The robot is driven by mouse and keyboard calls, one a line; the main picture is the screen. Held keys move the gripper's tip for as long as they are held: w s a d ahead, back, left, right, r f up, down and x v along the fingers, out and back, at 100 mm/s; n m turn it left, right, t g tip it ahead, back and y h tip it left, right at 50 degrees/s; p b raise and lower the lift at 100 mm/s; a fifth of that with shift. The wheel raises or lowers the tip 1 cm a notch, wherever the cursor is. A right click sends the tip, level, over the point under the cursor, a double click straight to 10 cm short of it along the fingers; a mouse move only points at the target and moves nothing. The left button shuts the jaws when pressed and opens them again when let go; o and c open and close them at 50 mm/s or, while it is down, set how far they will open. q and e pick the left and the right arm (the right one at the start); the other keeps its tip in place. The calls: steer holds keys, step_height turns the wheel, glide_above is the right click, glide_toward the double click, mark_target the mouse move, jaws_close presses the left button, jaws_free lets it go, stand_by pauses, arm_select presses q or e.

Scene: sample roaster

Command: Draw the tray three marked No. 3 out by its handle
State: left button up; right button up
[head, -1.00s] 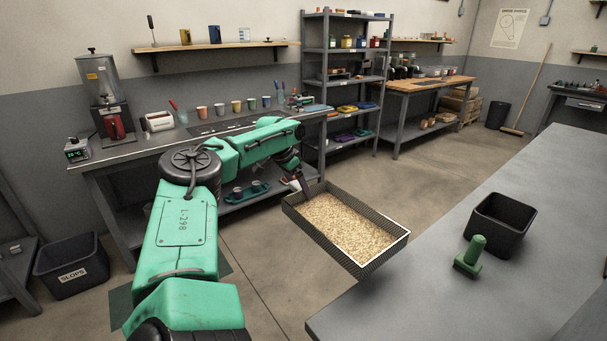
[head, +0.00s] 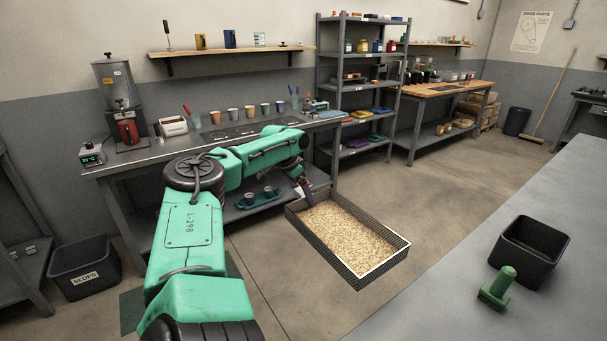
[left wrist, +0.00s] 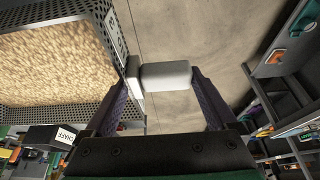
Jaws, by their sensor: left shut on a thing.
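A perforated metal tray (head: 382,277) full of pale tan grains shows in the head view, held out in the air over the floor, clear of any rack. My left gripper (head: 304,192) is at its far left end. In the left wrist view, the left gripper (left wrist: 166,82) has its two fingers on either side of a pale grey handle block (left wrist: 166,75), shut on it. The tray (left wrist: 118,72) fills the upper left there. A white label plate (left wrist: 113,30) sits on its end wall; its marking is not readable. My right gripper is not in view.
A grey table (head: 480,240) at right carries a black bin (head: 530,250) and a green knobbed tool (head: 497,290). A steel bench (head: 150,160) stands behind my left arm. A SLOPS bin (head: 85,270) is at lower left. Open floor (head: 430,195) lies beyond the tray.

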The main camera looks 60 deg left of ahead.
arm_select(q)
steer(key=shift+a+r+b, duration=0.2)
steer(key=shift+a+b, duration=0.6)
steer(key=shift+b, duration=0.05)
steer(key=a+r+p, duration=0.2)
steer(key=r+p, duration=0.1)
steer(key=shift+s, duration=0.1)
steer(key=shift+a+f, duration=0.1)
steer(key=shift+f, duration=0.1)
